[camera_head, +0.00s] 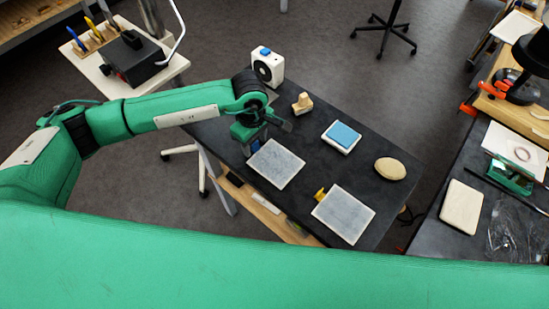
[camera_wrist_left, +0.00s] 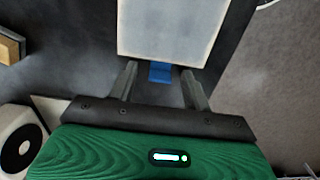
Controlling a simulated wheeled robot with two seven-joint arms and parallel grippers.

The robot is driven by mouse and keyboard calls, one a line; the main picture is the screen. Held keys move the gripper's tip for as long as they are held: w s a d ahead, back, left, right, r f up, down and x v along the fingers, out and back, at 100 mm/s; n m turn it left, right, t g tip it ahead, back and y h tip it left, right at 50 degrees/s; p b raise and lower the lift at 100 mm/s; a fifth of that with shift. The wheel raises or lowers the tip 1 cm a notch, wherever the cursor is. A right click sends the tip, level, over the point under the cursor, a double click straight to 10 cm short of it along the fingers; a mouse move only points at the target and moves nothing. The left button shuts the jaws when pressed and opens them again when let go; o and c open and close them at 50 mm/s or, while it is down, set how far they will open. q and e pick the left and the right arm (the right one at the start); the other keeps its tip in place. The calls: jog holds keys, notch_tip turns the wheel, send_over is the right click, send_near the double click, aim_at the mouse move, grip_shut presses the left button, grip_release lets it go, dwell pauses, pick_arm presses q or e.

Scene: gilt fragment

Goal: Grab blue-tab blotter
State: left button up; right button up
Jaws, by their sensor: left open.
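The blue-tab blotter (camera_head: 277,167) is a pale grey flat square near the left edge of the dark table. Its blue tab (camera_head: 255,147) points toward my left gripper (camera_head: 262,136), which is over that table edge. In the left wrist view the blotter (camera_wrist_left: 168,28) lies ahead with its blue tab (camera_wrist_left: 160,73) between the two fingers. My left gripper (camera_wrist_left: 159,72) is open, one finger on each side of the tab, with gaps showing. I cannot tell the height of the fingers above the tab. My right gripper is not in view.
A similar blotter (camera_head: 343,216) with a yellow tab (camera_head: 320,194) lies nearer. A wooden stamp (camera_head: 302,104), a blue-topped pad (camera_head: 342,136), an oval tan object (camera_head: 390,169) and a white box with a round dark face (camera_head: 268,66) share the table. Bare tabletop separates them.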

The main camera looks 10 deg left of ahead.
pick_arm(q)
jog(key=c, duration=1)
jog(key=shift+c, duration=0.2)
jog(key=shift+r, duration=0.1)
